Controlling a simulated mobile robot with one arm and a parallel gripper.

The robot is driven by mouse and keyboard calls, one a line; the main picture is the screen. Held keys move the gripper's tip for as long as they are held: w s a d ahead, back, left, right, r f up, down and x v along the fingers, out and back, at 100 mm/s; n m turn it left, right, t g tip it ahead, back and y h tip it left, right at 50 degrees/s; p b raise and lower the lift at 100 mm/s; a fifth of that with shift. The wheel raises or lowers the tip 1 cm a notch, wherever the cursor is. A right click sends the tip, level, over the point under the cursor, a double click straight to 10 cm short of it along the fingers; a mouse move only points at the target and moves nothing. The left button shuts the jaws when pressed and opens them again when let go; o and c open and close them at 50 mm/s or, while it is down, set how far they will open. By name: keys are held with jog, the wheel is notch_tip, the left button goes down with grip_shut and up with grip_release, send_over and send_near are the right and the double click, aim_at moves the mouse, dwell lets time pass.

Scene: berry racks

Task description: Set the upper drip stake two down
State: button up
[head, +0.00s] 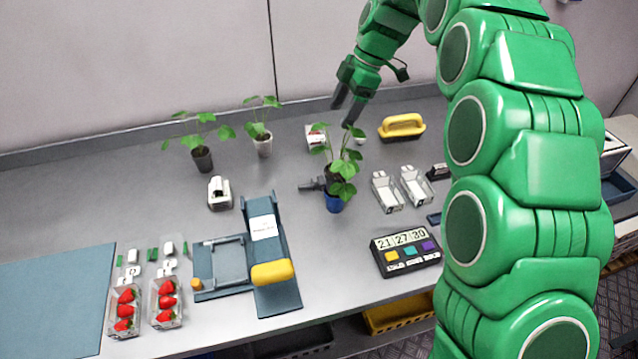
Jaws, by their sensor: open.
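My gripper (346,110) is open, pointing down near the back of the bench, above and behind the potted plant (343,170) with a dark pot and a blue base. Its fingers hold nothing that I can see. A black control box (405,251) at the front right shows 21, 27 and 30 above yellow, teal and purple buttons. The small labels under the buttons are too blurred to read. My gripper is well away from this box. I cannot pick out a drip stake for sure; leaves hide part of the plant's pot.
Two more potted plants (202,148) (263,138) stand at the back left. Strawberry punnets (125,313) (166,304) and a blue press-like fixture (272,283) are at the front. My arm fills the right side.

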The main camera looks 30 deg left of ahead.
send_near(321, 180)
jog(key=shift+x, duration=4.25)
jog(key=shift+w, duration=0.1)
jog(key=shift+c, duration=0.4)
jog(key=c, duration=1.1)
jog(key=shift+m+t, duration=0.3)
jog(key=shift+d+r, duration=0.2)
jog(key=shift+r, duration=11.2)
